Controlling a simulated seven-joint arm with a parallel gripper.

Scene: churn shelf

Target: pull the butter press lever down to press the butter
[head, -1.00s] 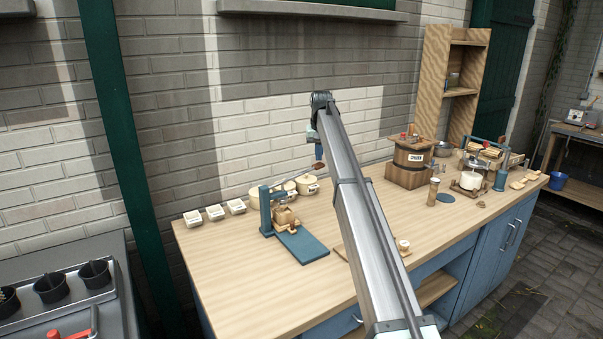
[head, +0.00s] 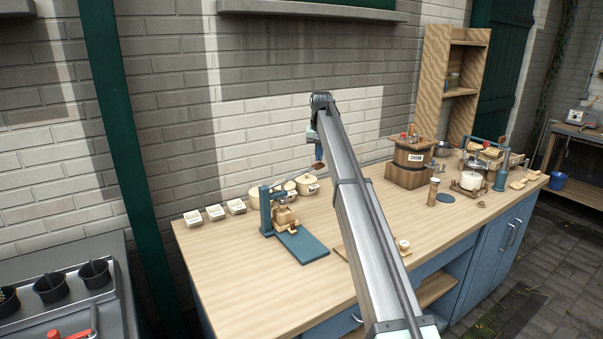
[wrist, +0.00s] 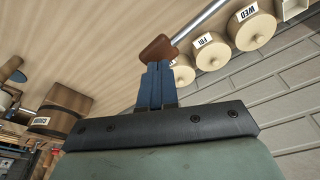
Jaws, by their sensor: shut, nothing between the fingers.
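The butter press stands at the left of the bench, with a blue post (head: 265,212), a wooden block (head: 284,217) and a flat blue base (head: 303,246). Its lever is a metal rod (wrist: 205,20) ending in a brown wooden handle (wrist: 158,46); the handle also shows in the head view (head: 319,166). The lever is raised, with its handle well above the bench. My gripper (wrist: 157,66) is shut and empty, its blue fingertips right at the handle. I cannot tell whether they touch it. In the head view my gripper (head: 319,154) is small, above the handle.
Round lidded crocks (head: 306,184) and small white labelled boxes (head: 214,213) line the back of the bench. A board with a small cup (head: 403,245) lies partly behind my arm. The bench's front left is clear.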

